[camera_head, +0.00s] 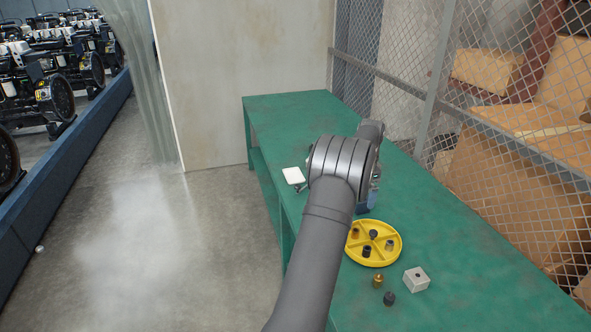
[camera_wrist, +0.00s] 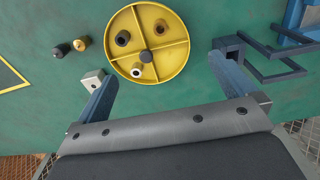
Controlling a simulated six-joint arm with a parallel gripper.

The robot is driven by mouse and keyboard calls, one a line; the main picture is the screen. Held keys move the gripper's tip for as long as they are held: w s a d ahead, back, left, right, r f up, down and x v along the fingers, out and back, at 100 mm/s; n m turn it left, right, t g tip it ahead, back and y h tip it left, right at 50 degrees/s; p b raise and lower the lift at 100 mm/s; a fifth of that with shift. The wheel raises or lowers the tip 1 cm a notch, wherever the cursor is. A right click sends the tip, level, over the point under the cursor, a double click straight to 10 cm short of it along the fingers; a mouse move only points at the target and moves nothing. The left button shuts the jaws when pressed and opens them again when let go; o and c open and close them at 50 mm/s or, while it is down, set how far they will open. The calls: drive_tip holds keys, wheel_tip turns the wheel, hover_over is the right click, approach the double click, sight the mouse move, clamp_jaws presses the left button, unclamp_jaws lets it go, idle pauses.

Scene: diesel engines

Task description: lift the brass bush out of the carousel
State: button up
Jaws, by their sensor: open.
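The yellow carousel (camera_head: 348,257) is a round tray split by ribs, on the green bench; it also shows in the wrist view (camera_wrist: 113,60). A brownish bush (camera_wrist: 161,27), which looks like the brass one, stands in its far right compartment in the wrist view; in the head view it is at the left (camera_head: 354,233). A dark bush (camera_wrist: 123,38) and a pale metal bush (camera_wrist: 136,69) stand in other compartments.
A brass piece (camera_head: 378,281), a dark piece (camera_head: 389,298) and a grey block with a hole (camera_head: 416,279) lie beside the carousel. Dark blue brackets (camera_wrist: 270,50) are right of it in the wrist view. A white item (camera_head: 293,176) lies near the bench edge. Mesh fencing (camera_head: 480,90) runs behind.

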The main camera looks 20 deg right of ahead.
sight(372, 238)
drive_tip(key=c, duration=0.7)
drive_tip(key=shift+f+m, duration=2)
drive_tip(key=shift+f, duration=0.75)
drive_tip(key=shift+f+m, duration=2)
drive_tip(key=shift+f, duration=0.7)
drive_tip(key=shift+f+m, duration=2)
drive_tip(key=shift+f, duration=0.75)
clamp_jaws()
